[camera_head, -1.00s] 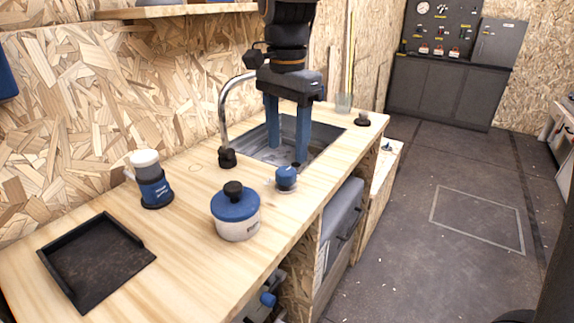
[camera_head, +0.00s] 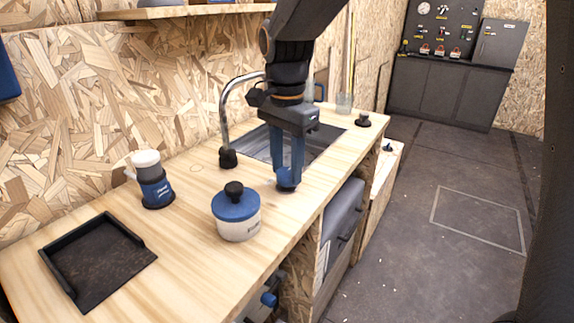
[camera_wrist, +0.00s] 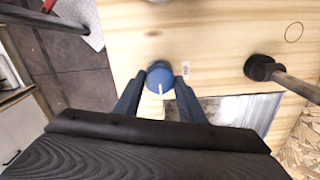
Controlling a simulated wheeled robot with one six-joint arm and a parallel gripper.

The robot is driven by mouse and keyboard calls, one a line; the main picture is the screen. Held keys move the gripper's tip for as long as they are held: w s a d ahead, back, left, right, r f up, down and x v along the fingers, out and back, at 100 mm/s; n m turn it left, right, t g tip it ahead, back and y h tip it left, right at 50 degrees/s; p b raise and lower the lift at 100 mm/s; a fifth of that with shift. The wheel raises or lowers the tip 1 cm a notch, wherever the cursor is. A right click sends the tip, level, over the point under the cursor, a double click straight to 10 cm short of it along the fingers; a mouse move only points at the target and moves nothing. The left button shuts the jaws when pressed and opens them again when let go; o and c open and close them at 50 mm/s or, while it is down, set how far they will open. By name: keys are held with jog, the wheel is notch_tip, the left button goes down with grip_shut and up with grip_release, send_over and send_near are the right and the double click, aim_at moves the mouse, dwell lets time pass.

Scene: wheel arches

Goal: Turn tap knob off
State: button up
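The tap knob is a round blue cap with a white line on top, on the counter in front of the sink. It shows in the head view (camera_head: 288,180) and in the wrist view (camera_wrist: 160,76). My gripper (camera_head: 287,170) points down over it. Its two blue fingers are apart, one on each side of the knob in the wrist view (camera_wrist: 161,82). I cannot tell whether they touch it. The curved metal tap (camera_head: 226,113) has a black base (camera_head: 228,158) and stands behind the sink (camera_head: 322,140).
A white jar with a blue lid (camera_head: 236,213) stands near the knob, to the left in the head view. A blue and white container (camera_head: 154,183) and a black tray (camera_head: 92,262) are further left. A glass (camera_head: 344,103) and a small black object (camera_head: 363,119) stand beyond the sink.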

jog(key=shift+n+p, duration=0.3)
jog(key=shift+p, duration=0.1)
jog(key=n+p, duration=0.3)
jog(key=shift+r+n+p, duration=0.15)
jog(key=shift+n+p, duration=0.15)
jog(key=n+p, duration=0.3)
jog(key=n, duration=0.1)
jog(key=n+p, duration=0.2)
jog(key=n, duration=0.3)
jog(key=shift+p, duration=0.4)
jog(key=n+p, duration=0.1)
jog(key=n, duration=0.3)
jog(key=shift+n+p, duration=0.3)
jog(key=shift+p, duration=0.1)
jog(key=o, duration=1)
jog(key=shift+o, duration=0.2)
